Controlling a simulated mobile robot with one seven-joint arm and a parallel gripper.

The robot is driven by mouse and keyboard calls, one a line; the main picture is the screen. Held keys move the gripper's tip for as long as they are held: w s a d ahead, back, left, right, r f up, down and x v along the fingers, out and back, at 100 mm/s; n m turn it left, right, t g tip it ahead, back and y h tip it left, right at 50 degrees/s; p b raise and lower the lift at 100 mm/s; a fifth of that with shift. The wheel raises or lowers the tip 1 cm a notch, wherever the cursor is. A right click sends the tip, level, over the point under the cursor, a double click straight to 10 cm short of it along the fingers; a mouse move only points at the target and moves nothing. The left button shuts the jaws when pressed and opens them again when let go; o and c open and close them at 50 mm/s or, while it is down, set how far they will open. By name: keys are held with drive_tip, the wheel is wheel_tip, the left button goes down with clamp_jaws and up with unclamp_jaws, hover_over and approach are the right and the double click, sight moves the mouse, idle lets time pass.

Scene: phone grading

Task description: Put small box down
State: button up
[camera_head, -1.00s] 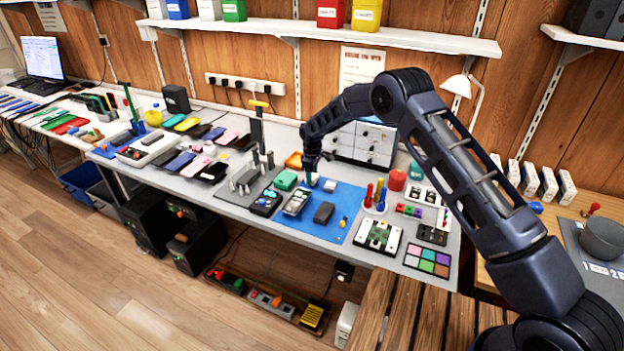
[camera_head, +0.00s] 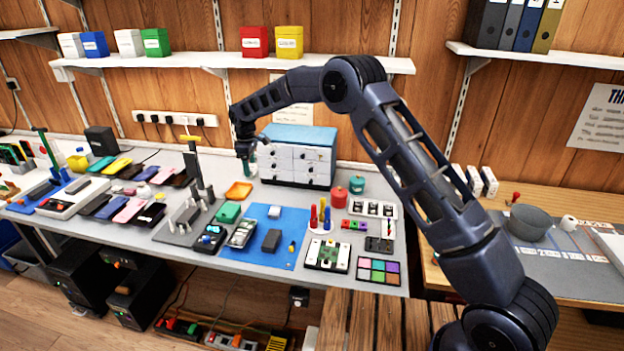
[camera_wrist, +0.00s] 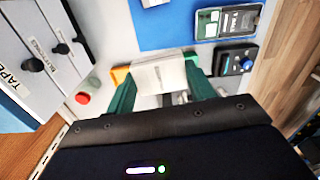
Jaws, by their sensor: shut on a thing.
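The small box (camera_wrist: 160,76) is white and sits between the green fingers of my gripper (camera_wrist: 158,74) in the wrist view. The gripper is shut on it, one finger on each side. In the head view my gripper (camera_head: 247,166) hangs over the back of the bench, left of the drawer cabinet (camera_head: 298,165). The box is not clear there. An orange tray (camera_head: 239,191) lies below and in front of the gripper; its orange edge (camera_wrist: 120,73) shows beside the box in the wrist view. I cannot tell how high the box is above the bench.
A blue mat (camera_head: 255,258) holds a dark block and a small pale item. A green box (camera_head: 228,212) stands left of it. A dark stand with a tall post (camera_head: 194,165) is left of the gripper.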

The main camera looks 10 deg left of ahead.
drive_tip(key=w+d+f+m, duration=0.35)
drive_tip(key=d+m, duration=0.25)
drive_tip(key=d, duration=1)
drive_tip(key=w+d+f+m, duration=0.2)
drive_tip(key=d+f+m, duration=0.3)
drive_tip(key=d, duration=1.1)
drive_tip(key=w+d+f+m, duration=0.35)
drive_tip(key=d+m, duration=0.25)
drive_tip(key=d, duration=1.1)
drive_tip(key=w+d, duration=0.2)
drive_tip(key=d, duration=0.7)
drive_tip(key=w+d+m, duration=0.1)
drive_tip(key=d, duration=0.9)
drive_tip(key=w+d+m, duration=0.1)
drive_tip(key=w+d, duration=0.1)
drive_tip(key=d, duration=0.7)
drive_tip(key=shift+w+d+r, duration=0.3)
drive_tip(key=shift+d+r, duration=0.05)
drive_tip(key=s+d+r, duration=0.2)
drive_tip(key=d+r, duration=0.1)
drive_tip(key=d, duration=1.1)
wheel_tip(320, 180, up, 12)
hover_over(606, 284)
wheel_tip(606, 284, down, 20)
drive_tip(key=shift+d+f, duration=0.1)
